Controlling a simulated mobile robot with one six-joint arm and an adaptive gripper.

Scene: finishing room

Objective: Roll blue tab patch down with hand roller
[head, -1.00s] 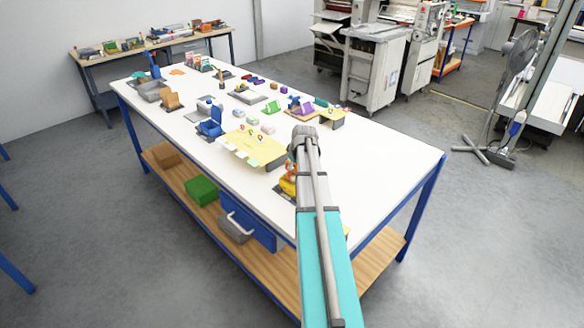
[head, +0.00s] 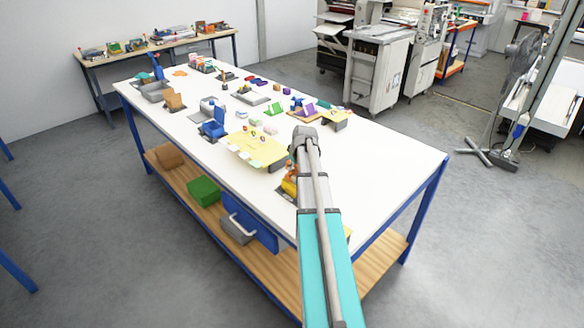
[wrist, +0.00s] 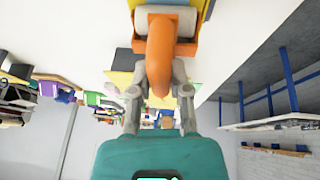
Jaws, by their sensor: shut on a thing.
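In the wrist view my gripper (wrist: 160,92) is shut on the orange handle of the hand roller (wrist: 160,55). The roller's pale grey cylinder lies beyond the fingers, at the top of the view. In the head view a bit of orange (head: 290,172) shows beside my arm, which hides the gripper. A yellow sheet (head: 262,150) lies on the white table to the left of my arm, with pale tabs along its front edge and small pieces on it. I cannot make out the blue tab patch for certain.
The white table (head: 375,165) is bare to the right of my arm. A blue holder (head: 213,130), a grey tray (head: 251,97) and several small coloured items stand on its left and far parts. A green box (head: 204,191) sits on the lower shelf.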

